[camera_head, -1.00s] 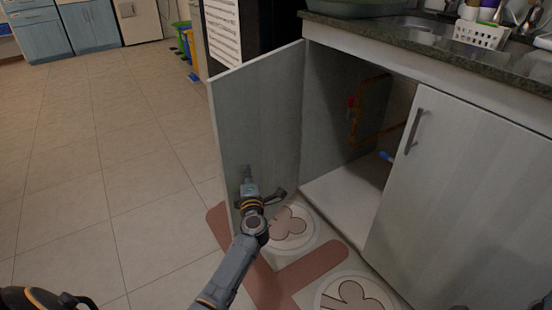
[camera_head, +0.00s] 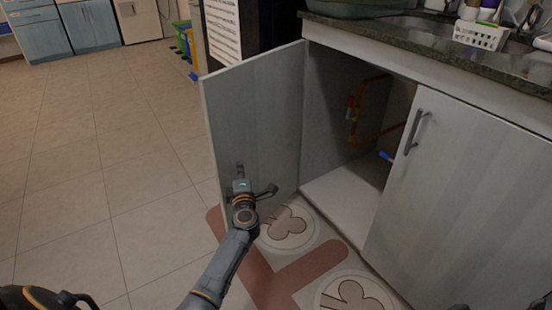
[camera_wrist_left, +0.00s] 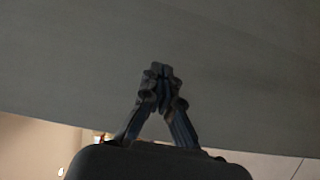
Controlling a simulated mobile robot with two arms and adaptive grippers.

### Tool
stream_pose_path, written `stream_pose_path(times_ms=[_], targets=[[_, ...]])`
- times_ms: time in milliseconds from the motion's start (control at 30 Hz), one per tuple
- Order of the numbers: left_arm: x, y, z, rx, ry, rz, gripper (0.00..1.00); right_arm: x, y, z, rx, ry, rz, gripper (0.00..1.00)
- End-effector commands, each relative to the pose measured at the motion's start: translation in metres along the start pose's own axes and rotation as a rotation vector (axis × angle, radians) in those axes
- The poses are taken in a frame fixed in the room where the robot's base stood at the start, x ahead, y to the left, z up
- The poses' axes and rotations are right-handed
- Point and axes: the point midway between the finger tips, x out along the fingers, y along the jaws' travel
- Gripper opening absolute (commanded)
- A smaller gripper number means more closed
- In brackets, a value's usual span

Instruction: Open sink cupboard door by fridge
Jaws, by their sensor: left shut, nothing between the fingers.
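The left sink cupboard door (camera_head: 262,110), pale grey, stands swung wide open towards the left, with its inner face showing. My left gripper (camera_head: 239,170) is in front of the lower part of that inner face. In the left wrist view the fingers (camera_wrist_left: 160,70) are shut together with nothing between them, and the door panel (camera_wrist_left: 235,75) fills most of the picture just beyond them. I cannot tell for certain whether the fingertips touch it. The cupboard interior (camera_head: 335,200) shows a white floor and orange pipes. My right gripper is not in view.
The right cupboard door (camera_head: 465,195) with its vertical handle (camera_head: 416,132) is closed. A dark stone counter (camera_head: 440,60) with a sink runs above. A black fridge side (camera_head: 265,25) stands behind the open door. A patterned mat (camera_head: 270,275) lies below. The tiled floor (camera_head: 95,150) at left is clear.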

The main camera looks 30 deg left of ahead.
Motion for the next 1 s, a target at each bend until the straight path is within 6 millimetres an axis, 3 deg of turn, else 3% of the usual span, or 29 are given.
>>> stream_pose_path(times_ms=[1000], targets=[[0.024,0.000,-0.019,0.000,0.001,0.000,0.00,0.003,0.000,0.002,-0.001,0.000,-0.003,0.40]])
